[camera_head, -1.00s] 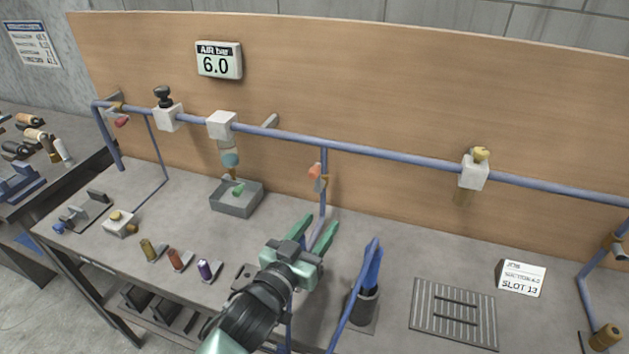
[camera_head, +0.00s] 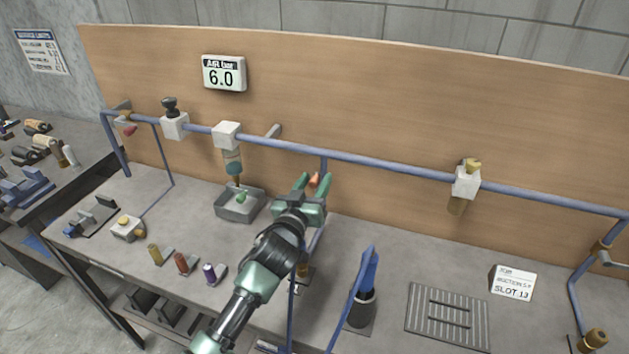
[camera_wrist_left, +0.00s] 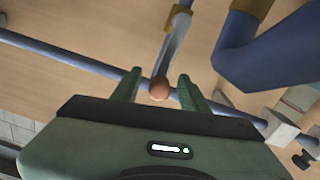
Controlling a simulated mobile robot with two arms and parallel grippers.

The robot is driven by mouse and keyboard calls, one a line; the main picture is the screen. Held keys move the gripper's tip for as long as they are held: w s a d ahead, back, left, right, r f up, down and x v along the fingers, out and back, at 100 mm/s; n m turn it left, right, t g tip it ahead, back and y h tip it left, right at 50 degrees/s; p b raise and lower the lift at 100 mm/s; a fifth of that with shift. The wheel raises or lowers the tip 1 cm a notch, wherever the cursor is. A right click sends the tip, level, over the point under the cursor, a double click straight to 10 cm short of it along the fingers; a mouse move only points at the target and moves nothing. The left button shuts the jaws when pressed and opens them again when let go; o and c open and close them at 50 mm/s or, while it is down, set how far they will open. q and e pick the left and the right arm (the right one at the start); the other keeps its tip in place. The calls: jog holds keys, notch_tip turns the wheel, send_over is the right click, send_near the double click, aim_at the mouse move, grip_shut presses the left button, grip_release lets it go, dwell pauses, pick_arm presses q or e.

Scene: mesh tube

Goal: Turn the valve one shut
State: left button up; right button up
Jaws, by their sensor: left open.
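A valve with an orange handle (camera_head: 315,180) sits on the middle drop pipe below the blue air line. Its rounded handle end (camera_wrist_left: 160,88) shows in the left wrist view between my fingertips. My left gripper (camera_head: 312,188) is open, with one finger on each side of that handle; I cannot tell whether either finger touches it. The gripper hides the lower valve body in the head view. Another valve with a red handle (camera_head: 130,130) is at the far left end of the line. I see no number on either valve. My right gripper is not in view.
The blue air line (camera_head: 390,162) runs along the wooden back panel (camera_head: 400,100). The air display (camera_head: 224,73) reads 6.0. A grey tray (camera_head: 228,212) stands left of my gripper.

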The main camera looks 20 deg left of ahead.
pick_arm(q)
grip_shut()
dwell(1.4)
